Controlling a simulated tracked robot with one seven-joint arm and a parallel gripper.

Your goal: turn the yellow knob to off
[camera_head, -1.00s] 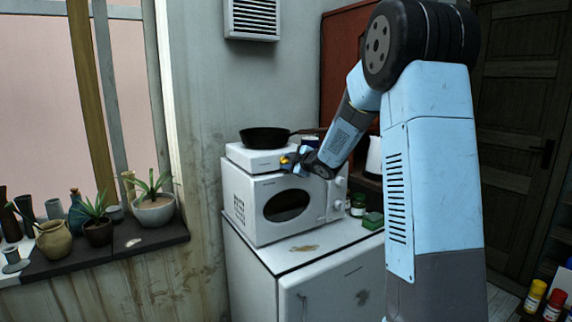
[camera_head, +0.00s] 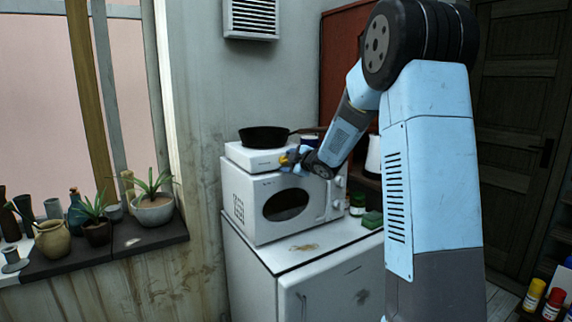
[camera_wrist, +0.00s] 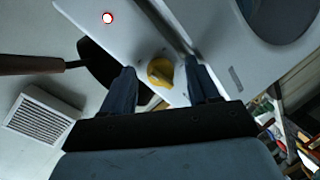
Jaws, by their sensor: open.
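The yellow knob (camera_wrist: 160,71) is on the front panel of a white hot plate (camera_head: 255,158). In the wrist view it sits between the tips of my two fingers, with a small gap to each side. My gripper (camera_wrist: 162,82) is open around or just short of it; the exact depth is hard to tell.
A black frying pan (camera_head: 265,136) stands on the hot plate, its handle pointing right behind my arm. The hot plate sits on a white microwave (camera_head: 245,205), on a white fridge (camera_head: 275,258). Potted plants (camera_head: 153,205) line the windowsill at left. A green sponge (camera_head: 372,219) lies right of the microwave.

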